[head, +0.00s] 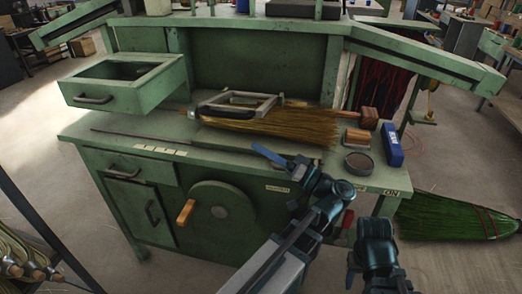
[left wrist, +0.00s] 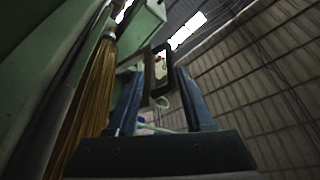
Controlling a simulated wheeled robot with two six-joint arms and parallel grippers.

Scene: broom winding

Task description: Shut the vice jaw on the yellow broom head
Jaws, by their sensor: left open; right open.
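The yellow broom head (head: 285,127) lies on the green bench, its bristles spreading right. The vice jaw (head: 236,97), a pale metal frame with a dark front bar, is over its narrow left part; whether it presses on the bristles cannot be told. My left gripper (head: 279,156) is open in front of the bristles, near the bench's front edge. In the left wrist view, bristles (left wrist: 92,95) run along the left and the dark frame of the jaw (left wrist: 149,75) shows beyond the open, empty fingers (left wrist: 160,98). My right gripper (head: 377,272) is open, low in front of the bench.
An open drawer (head: 120,82) juts out at upper left. A wooden block (head: 358,137), a round tin (head: 358,163) and a blue box (head: 391,145) stand at the bench's right end. A wheel with an orange handle (head: 186,211) is on the front. A green broom (head: 450,217) lies at right.

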